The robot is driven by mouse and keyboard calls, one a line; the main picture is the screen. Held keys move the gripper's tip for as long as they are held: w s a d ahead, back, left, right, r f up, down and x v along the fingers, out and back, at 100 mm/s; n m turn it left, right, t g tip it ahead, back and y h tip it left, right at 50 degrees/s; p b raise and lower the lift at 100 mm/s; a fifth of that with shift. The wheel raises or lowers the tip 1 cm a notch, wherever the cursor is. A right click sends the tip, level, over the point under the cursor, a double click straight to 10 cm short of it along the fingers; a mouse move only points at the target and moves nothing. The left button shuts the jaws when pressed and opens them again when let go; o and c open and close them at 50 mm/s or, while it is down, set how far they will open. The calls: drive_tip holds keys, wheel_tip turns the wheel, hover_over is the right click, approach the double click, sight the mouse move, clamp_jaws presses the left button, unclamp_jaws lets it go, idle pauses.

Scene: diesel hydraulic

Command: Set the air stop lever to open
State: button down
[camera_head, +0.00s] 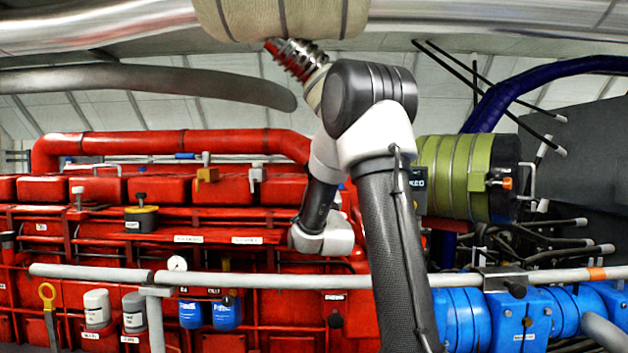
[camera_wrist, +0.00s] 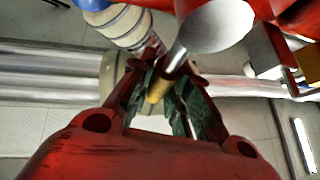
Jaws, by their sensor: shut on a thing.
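In the wrist view my gripper (camera_wrist: 158,84) has its two green-padded fingers closed on a short lever with a silver shaft (camera_wrist: 177,56) and a brass-coloured tip. I take this to be the air stop lever. The shaft runs up and right to a pale grey rounded part (camera_wrist: 216,25) against red metal. The brass tip lies between the fingers. In the head view, my arm bends down in front of the red engine (camera_head: 120,238), and its wrist is near the middle. The fingers and the lever are hidden there. I cannot tell the lever's setting.
A grey rail (camera_head: 250,280) crosses low in front of the engine. A green banded cylinder (camera_head: 455,175) and black hoses are at right. A beige wrapped duct (camera_head: 280,15) hangs overhead. White canisters (camera_head: 97,308) and blue filters (camera_head: 227,315) stand at lower left.

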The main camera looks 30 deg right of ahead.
drive_tip(key=shift+s+d+f+m+h, duration=0.1)
drive_tip(key=shift+d+m+h, duration=0.1)
drive_tip(key=shift+m+h, duration=0.25)
drive_tip(key=c, duration=1.3)
unclamp_jaws()
drive_tip(key=shift+y, duration=0.25)
wheel_tip(320, 180, up, 10)
drive_tip(key=shift+r, duration=0.1)
